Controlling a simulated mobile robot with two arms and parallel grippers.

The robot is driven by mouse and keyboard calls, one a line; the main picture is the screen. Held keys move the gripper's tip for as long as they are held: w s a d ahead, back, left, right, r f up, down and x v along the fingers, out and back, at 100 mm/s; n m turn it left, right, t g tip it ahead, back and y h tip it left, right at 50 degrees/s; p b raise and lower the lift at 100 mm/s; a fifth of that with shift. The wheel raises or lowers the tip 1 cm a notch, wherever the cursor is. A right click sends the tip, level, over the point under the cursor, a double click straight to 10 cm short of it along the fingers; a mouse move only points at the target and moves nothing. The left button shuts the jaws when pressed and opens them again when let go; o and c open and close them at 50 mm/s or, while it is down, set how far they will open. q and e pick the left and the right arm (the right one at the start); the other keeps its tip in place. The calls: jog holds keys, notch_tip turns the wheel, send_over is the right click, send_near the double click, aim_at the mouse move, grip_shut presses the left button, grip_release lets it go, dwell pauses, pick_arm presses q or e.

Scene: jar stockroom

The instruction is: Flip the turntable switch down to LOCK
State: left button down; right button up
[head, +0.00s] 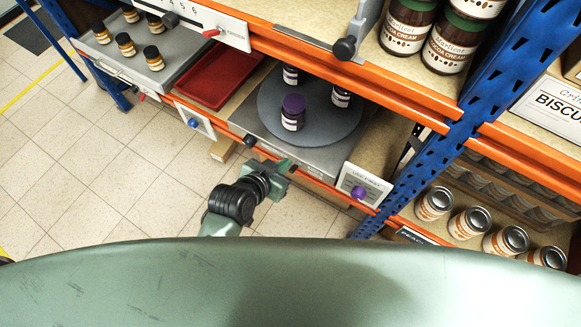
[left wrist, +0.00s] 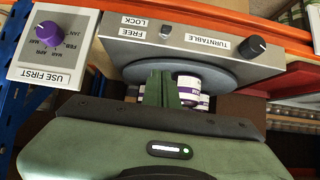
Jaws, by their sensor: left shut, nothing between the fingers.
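The turntable panel (left wrist: 190,48) shows upside down in the left wrist view, with a small silver switch (left wrist: 165,32) beside the LOCK and FREE labels. I cannot tell surely which way its lever points. A black knob (left wrist: 257,46) is on the same panel. The grey turntable disc (head: 272,100) carries several purple-lidded jars (head: 292,112) in the head view. My left gripper (head: 287,166) is in front of the turntable shelf's front edge. Its fingers (left wrist: 164,88) are shut and empty, apart from the switch. The switch is not discernible in the head view. My right gripper is not in view.
A USE FIRST panel with a purple knob (head: 358,192) is right of my left gripper. A blue rack post (head: 430,150) stands farther right. A red tray (head: 220,77) is on the left, and an orange beam (head: 370,90) crosses above. Floor in front is clear.

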pick_arm(q)
send_over(293, 169)
notch_tip(293, 169, down, 4)
jog(key=shift+r+b, duration=0.1)
jog(key=shift+b, duration=0.35)
jog(key=f, duration=0.2)
jog(key=s+f, duration=0.1)
jog(key=shift+a+f, duration=0.1)
jog(key=shift+a, duration=0.15)
jog(key=shift+s+a+f, duration=0.1)
jog(key=shift+a+f, duration=0.05)
jog(key=shift+f, duration=0.2)
